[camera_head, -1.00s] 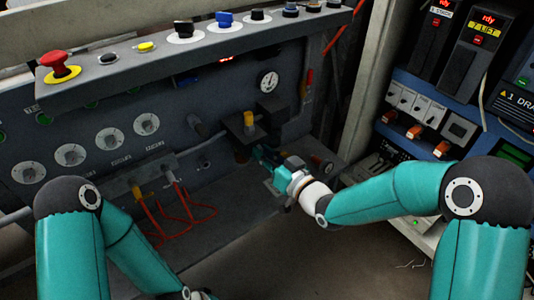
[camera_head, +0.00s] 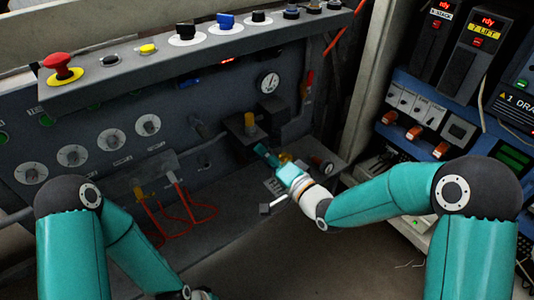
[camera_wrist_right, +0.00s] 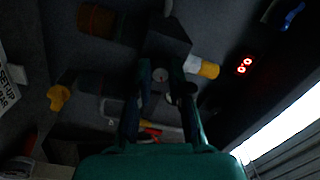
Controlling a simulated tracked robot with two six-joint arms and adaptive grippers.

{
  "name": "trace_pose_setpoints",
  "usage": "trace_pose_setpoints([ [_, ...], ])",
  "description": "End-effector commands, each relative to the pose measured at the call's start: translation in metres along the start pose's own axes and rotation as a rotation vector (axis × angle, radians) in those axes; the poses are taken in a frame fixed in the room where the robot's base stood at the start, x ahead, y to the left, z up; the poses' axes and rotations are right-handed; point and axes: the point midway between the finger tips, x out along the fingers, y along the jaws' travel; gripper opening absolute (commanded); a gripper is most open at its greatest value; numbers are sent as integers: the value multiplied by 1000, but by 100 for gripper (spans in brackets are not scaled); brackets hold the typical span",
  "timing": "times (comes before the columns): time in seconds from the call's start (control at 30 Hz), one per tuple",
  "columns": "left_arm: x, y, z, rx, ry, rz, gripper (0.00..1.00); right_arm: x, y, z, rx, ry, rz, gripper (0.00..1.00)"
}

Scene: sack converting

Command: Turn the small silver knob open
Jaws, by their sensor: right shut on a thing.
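How far the knob is turned cannot be told. My left arm hangs at the lower left, and its gripper is out of the picture.
Red cables (camera_head: 178,205) loop at left. An overhanging control shelf carries a red mushroom button (camera_head: 60,66). The floor in front is clear.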

Motion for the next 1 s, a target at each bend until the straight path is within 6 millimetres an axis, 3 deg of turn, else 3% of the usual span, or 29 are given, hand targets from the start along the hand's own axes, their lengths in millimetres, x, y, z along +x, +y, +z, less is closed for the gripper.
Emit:
trace_pose_setpoints([
  [1.0,-23,8,0,0,0,0,40,0,2,-5,951,47,-48,0],
])
